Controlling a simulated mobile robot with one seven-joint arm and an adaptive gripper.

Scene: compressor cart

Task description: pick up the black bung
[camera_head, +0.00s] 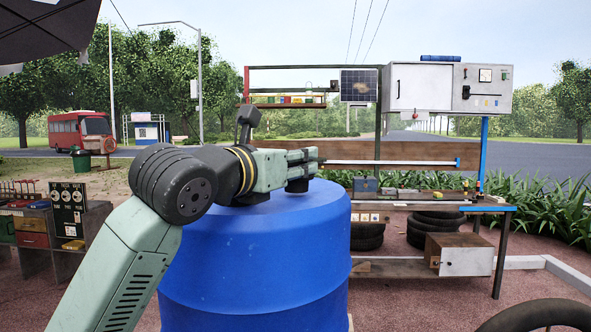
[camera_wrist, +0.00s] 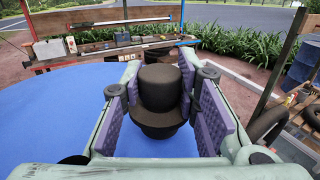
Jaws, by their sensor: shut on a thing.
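The black bung (camera_wrist: 160,88) is a dark, stepped round plug. In the wrist view it sits between the purple pads of my gripper (camera_wrist: 160,100), which are closed on its sides. In the head view my gripper (camera_head: 305,160) reaches to the right over the top of a blue drum (camera_head: 255,260). A dark piece that looks like the bung (camera_head: 297,186) shows under the fingertips, at the drum top. I cannot tell whether the bung touches the drum top or is just above it.
A workbench (camera_head: 440,205) with a grey cabinet (camera_head: 420,88) above it stands behind the drum to the right. Tyres (camera_head: 440,228) lie under the bench. A tool stand (camera_head: 35,225) is at the left. The blue drum top around the gripper is otherwise clear.

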